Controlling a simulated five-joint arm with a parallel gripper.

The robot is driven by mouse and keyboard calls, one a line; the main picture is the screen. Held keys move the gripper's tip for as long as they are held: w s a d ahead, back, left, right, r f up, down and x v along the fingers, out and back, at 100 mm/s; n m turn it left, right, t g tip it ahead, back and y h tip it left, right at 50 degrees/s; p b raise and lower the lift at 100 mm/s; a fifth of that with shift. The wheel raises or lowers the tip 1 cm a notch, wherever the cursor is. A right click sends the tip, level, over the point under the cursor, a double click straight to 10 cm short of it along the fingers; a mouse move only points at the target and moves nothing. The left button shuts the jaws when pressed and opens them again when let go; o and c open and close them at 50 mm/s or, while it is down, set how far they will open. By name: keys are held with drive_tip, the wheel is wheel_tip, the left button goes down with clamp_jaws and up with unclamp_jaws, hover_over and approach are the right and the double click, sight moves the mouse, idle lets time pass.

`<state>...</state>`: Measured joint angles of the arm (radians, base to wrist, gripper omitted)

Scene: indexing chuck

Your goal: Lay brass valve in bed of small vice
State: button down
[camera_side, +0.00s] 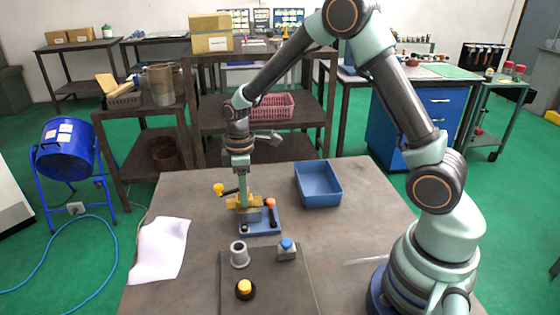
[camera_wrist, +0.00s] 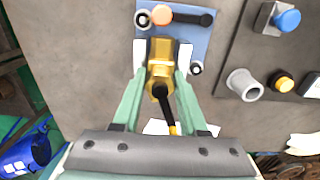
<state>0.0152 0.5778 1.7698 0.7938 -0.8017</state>
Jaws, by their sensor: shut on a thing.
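The brass valve (camera_side: 234,203) is a yellow-gold body with a black lever ending in a yellow knob, which points left in the side view. It also shows in the wrist view (camera_wrist: 160,78), with the lever toward the camera. My gripper (camera_side: 241,203) points down and is shut on the valve, one white-padded finger (camera_wrist: 161,58) on each side. The small vice (camera_side: 262,229) has a blue base plate, and a clamp lever with an orange knob. The valve is at the vice's left part; its bed is hidden, and I cannot tell whether the valve touches it.
A blue bin (camera_side: 318,188) stands behind right of the vice. In front are a grey hollow cylinder (camera_side: 239,258), a blue-topped block (camera_side: 287,252) and a yellow button (camera_side: 244,288) on a dark plate. White paper (camera_side: 160,250) lies left. The table's right middle is clear.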

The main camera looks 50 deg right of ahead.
drive_tip(key=shift+f, duration=0.45)
drive_tip(key=shift+c, duration=1.8)
unclamp_jaws()
wheel_tip(320, 180, up, 11)
drive_tip(key=shift+r, duration=0.6)
drive_tip(key=s+r+m+t, duration=0.2)
drive_tip(key=s+r+m, duration=0.2)
drive_tip(key=s, duration=0.3)
drive_tip(key=s+r+m+t, duration=0.3)
drive_tip(key=s+m, duration=0.2)
drive_tip(key=s, duration=0.2)
drive_tip(key=shift+s+a+r+t, duration=0.3)
drive_tip(key=shift+s+a+r, duration=0.05)
drive_tip(key=shift+s+r, duration=0.05)
